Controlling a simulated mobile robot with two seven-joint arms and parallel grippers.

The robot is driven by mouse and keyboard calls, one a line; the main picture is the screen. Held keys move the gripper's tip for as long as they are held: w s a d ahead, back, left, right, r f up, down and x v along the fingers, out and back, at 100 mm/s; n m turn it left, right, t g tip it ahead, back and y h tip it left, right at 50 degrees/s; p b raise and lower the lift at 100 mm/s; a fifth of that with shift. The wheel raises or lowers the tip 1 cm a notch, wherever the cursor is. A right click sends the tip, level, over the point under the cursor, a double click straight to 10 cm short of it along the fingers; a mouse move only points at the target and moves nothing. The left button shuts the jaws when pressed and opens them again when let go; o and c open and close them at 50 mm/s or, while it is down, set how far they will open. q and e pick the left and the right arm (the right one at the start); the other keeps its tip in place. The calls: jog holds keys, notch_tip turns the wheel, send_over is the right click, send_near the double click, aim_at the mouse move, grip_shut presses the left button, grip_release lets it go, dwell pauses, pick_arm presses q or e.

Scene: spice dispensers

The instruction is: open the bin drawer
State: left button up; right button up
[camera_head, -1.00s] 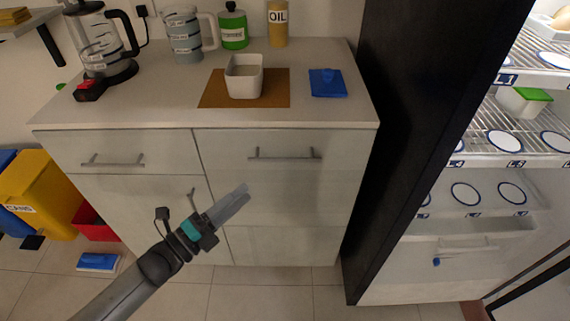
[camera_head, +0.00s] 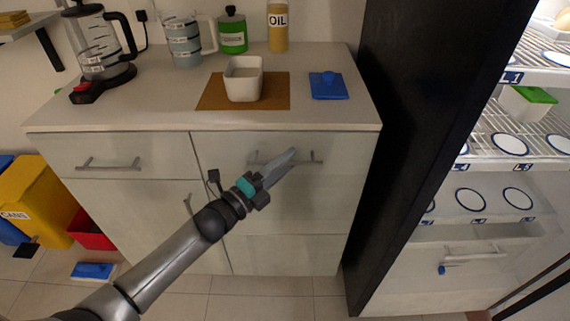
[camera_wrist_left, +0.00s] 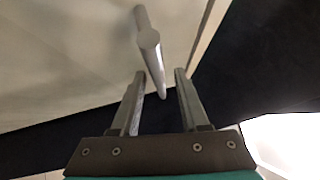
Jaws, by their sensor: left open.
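The counter cabinet has a right upper drawer (camera_head: 350,150) with a horizontal bar handle (camera_head: 313,161); its front looks flush and shut. My left gripper (camera_head: 285,162) is in front of that handle in the head view and covers its middle. In the left wrist view my left gripper (camera_wrist_left: 160,74) is open, and the bar handle (camera_wrist_left: 149,38) lines up with the gap between its fingers. I cannot tell whether a finger touches the bar. No label marks which drawer is the bin drawer. My right gripper is not in view.
A left upper drawer (camera_head: 107,150) also looks shut. On the counter (camera_head: 320,112) stand a kettle (camera_head: 100,45), a white bowl (camera_head: 243,80) and a blue item (camera_head: 328,86). A dark fridge side (camera_head: 415,130) rises at right. A yellow bin (camera_head: 35,195) stands at left.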

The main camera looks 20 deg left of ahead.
pick_arm(q)
grip_shut()
dwell(0.4)
dwell(1.1)
